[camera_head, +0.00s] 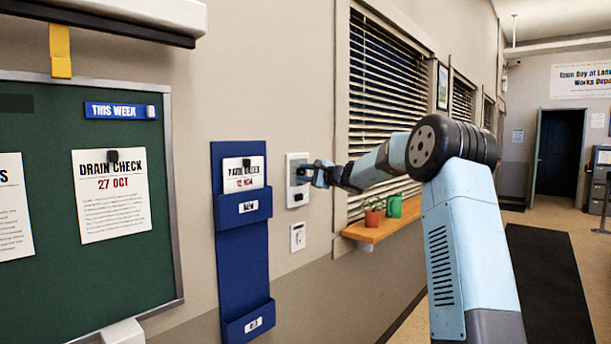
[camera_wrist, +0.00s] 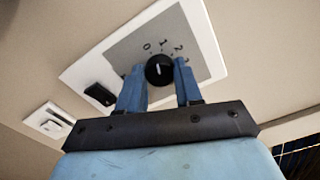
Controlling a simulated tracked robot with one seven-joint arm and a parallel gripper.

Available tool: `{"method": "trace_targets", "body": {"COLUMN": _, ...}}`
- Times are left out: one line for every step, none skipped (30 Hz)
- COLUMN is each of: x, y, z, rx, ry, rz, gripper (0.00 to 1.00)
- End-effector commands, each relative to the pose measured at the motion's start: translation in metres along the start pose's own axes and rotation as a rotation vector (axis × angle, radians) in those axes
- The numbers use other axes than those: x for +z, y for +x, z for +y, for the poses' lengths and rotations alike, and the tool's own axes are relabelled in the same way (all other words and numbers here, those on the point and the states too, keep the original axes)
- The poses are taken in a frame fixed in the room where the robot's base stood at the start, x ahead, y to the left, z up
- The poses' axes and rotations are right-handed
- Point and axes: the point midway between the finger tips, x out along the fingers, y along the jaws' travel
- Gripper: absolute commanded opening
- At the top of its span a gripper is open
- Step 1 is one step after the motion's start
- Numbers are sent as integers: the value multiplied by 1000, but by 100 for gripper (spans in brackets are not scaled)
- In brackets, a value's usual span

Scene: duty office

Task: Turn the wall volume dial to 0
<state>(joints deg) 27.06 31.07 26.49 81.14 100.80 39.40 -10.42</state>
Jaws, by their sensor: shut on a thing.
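The wall volume dial (camera_wrist: 159,71) is a round black knob with a white pointer mark on a grey and white wall plate (camera_wrist: 206,42). Numbers 0, 1, 2 and more run around it. The mark points roughly up in the wrist view, near 0 and 1; the exact setting is hard to read. My gripper (camera_wrist: 159,68) has one blue finger on each side of the knob and is shut on it. In the head view, my gripper (camera_head: 304,174) is at the plate (camera_head: 297,198) and hides the knob.
A black switch (camera_wrist: 100,94) sits on the same plate. A smaller white wall switch (camera_head: 297,237) is below. A blue document rack (camera_head: 230,213) hangs to the left. A wooden sill (camera_head: 377,230) with a potted plant (camera_head: 373,212) and green mug (camera_head: 394,206) juts out at right.

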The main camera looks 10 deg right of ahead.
Motion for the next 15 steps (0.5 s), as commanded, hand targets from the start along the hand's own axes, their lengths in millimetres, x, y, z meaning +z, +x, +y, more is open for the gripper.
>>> {"method": "trace_targets", "body": {"x": 0, "y": 1, "z": 5, "rx": 7, "ry": -36, "rz": -2, "gripper": 4}}
{"method": "trace_targets", "body": {"x": 0, "y": 1, "z": 5, "rx": 7, "ry": -61, "rz": -2, "gripper": 4}}
{"method": "trace_targets", "body": {"x": 0, "y": 1, "z": 5, "rx": 7, "ry": -93, "rz": -2, "gripper": 4}}
{"method": "trace_targets", "body": {"x": 0, "y": 1, "z": 6, "rx": 7, "ry": -116, "rz": -3, "gripper": 4}}
{"method": "trace_targets", "body": {"x": 0, "y": 1, "z": 6, "rx": 7, "ry": -137, "rz": -3, "gripper": 4}}
{"method": "trace_targets", "body": {"x": 0, "y": 1, "z": 6, "rx": 7, "ry": -165, "rz": -3, "gripper": 4}}
{"method": "trace_targets", "body": {"x": 0, "y": 1, "z": 6, "rx": 7, "ry": -186, "rz": -4, "gripper": 4}}
{"method": "trace_targets", "body": {"x": 0, "y": 1, "z": 6, "rx": 7, "ry": -204, "rz": -4, "gripper": 4}}
{"method": "trace_targets", "body": {"x": 0, "y": 1, "z": 7, "rx": 8, "ry": -228, "rz": -4, "gripper": 4}}
{"method": "trace_targets", "body": {"x": 0, "y": 1, "z": 7, "rx": 8, "ry": -245, "rz": -4, "gripper": 4}}
{"method": "trace_targets", "body": {"x": 0, "y": 1, "z": 7, "rx": 8, "ry": -259, "rz": -3, "gripper": 4}}
{"method": "trace_targets", "body": {"x": 0, "y": 1, "z": 7, "rx": 8, "ry": -279, "rz": -3, "gripper": 4}}
{"method": "trace_targets", "body": {"x": 0, "y": 1, "z": 7, "rx": 8, "ry": -291, "rz": -3, "gripper": 4}}
{"method": "trace_targets", "body": {"x": -1, "y": 1, "z": 8, "rx": 9, "ry": -303, "rz": -3, "gripper": 4}}
{"method": "trace_targets", "body": {"x": -1, "y": 1, "z": 8, "rx": 9, "ry": -316, "rz": -3, "gripper": 4}}
